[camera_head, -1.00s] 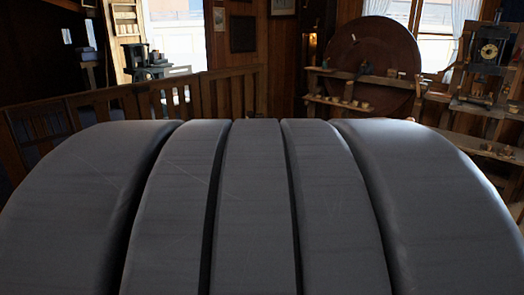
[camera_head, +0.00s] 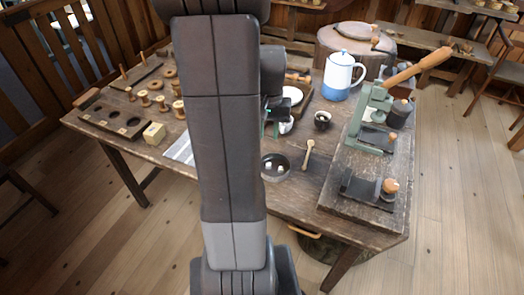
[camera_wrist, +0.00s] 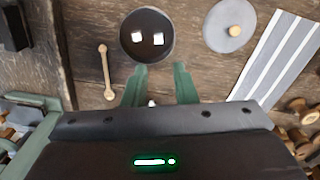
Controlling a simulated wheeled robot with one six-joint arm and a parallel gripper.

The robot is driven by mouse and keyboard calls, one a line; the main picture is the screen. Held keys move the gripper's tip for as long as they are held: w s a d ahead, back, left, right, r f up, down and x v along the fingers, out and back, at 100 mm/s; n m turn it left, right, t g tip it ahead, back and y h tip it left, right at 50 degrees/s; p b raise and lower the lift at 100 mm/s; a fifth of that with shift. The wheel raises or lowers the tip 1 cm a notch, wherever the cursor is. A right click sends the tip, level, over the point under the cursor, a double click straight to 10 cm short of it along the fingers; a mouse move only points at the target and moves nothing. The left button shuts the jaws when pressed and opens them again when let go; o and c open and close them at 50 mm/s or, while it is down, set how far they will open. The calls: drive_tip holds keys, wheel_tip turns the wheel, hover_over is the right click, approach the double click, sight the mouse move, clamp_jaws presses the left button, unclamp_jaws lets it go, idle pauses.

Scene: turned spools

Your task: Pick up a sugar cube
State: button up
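Two white sugar cubes lie apart in a round dark bowl (camera_wrist: 147,57), the left cube (camera_wrist: 138,40) and the right cube (camera_wrist: 158,39). The bowl (camera_head: 275,177) also shows on the table in the head view, just right of my arm, with small white cubes inside. My gripper (camera_wrist: 160,68) has two green fingers spread apart, with nothing between their tips. The tips appear just below the bowl in the wrist view, and the cubes lie beyond them. In the head view my gripper (camera_head: 277,128) is partly hidden by my arm and sits above the table behind the bowl.
A small dark cup (camera_head: 322,120), a blue-white jug (camera_head: 339,78) and a green lever press (camera_head: 372,105) stand to the right. Spools stand on the left.

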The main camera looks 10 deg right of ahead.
hover_over(269, 166)
wheel_tip(269, 166, down, 9)
drive_tip(key=shift+w+a+r+b, duration=0.1)
drive_tip(key=shift+a+b, duration=0.05)
drive_tip(key=shift+b, duration=0.15)
drive_tip(key=shift+w+f, duration=0.15)
drive_tip(key=shift+f, duration=2.2)
clamp_jaws()
